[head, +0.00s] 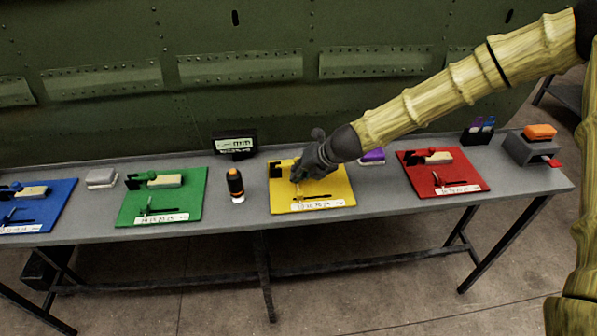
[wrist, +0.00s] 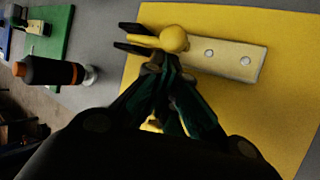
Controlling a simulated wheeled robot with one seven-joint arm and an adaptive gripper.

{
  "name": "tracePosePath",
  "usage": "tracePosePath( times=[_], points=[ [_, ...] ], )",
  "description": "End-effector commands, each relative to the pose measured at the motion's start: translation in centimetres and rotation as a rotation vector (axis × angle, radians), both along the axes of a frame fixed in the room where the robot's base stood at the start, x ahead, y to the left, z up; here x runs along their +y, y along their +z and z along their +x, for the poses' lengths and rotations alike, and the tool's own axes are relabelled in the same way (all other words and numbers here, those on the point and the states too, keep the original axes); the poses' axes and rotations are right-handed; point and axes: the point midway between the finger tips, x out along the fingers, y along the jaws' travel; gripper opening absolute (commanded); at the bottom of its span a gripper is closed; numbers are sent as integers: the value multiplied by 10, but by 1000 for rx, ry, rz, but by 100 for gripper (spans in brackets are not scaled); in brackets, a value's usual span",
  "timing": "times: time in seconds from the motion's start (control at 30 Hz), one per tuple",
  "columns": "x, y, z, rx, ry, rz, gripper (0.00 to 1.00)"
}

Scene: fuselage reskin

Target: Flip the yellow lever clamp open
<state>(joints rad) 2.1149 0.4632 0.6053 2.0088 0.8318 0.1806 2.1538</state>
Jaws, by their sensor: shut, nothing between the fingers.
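The yellow board (head: 338,201) lies on the grey bench, with a black bracket and a white label strip on it. In the wrist view the yellow lever clamp shows as a yellow ball knob (wrist: 174,39) beside black prongs and a pale bar (wrist: 232,58) with round fasteners on the yellow board (wrist: 288,100). My gripper (head: 299,178) is over the yellow board and covers most of the clamp in the head view. In the wrist view my gripper (wrist: 160,66) is shut and empty, its tips right by the knob. I cannot tell whether they touch it.
A green board (head: 190,201), a blue board (head: 55,215) and a red board (head: 465,178) carry similar clamps. A black and orange bottle (head: 236,185) stands left of the yellow board. A purple-topped block (head: 373,156) sits behind my gripper. A riveted green panel (head: 240,110) rises behind the bench.

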Motion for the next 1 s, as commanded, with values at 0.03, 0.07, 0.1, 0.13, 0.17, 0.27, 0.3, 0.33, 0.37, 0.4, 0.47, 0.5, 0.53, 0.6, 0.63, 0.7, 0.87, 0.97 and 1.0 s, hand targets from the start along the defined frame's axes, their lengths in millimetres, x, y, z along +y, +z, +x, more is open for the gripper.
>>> tracePosePath(
  times=[0.03, 0.07, 0.1, 0.13, 0.17, 0.27, 0.3, 0.33, 0.37, 0.4, 0.47, 0.5, 0.53, 0.6, 0.63, 0.7, 0.87, 0.97, 1.0],
  points=[
    [0, 1, 0, -1, 0, -4, 0],
    [1, 2, 0, -1, 1, -7, 0],
    [1, 3, 0, -2, 0, -13, 0],
    [1, 4, 0, -2, 1, -19, 0],
    [1, 5, 0, -3, 1, -26, 0],
    [1, 5, 0, -5, 1, -44, 0],
    [1, 4, 0, -5, 0, -47, 0],
    [1, 4, 0, -5, 1, -51, 0],
    [1, 5, 0, -5, 1, -54, 0],
    [1, 5, 0, -5, 1, -58, 0],
    [1, 6, 0, -7, 0, -66, 0],
    [1, 6, 0, -7, 0, -71, 0],
    [1, 6, 0, -8, 0, -76, 0],
    [1, 7, 0, -8, -1, -85, 0],
    [1, 7, 0, -8, -1, -89, 0],
    [1, 8, 0, -9, -1, -99, 0],
    [1, 10, 0, -12, -1, -127, 0],
    [1, 11, 0, -14, -2, -144, 0],
    [1, 11, 0, -14, -3, -151, 0]
  ],
)
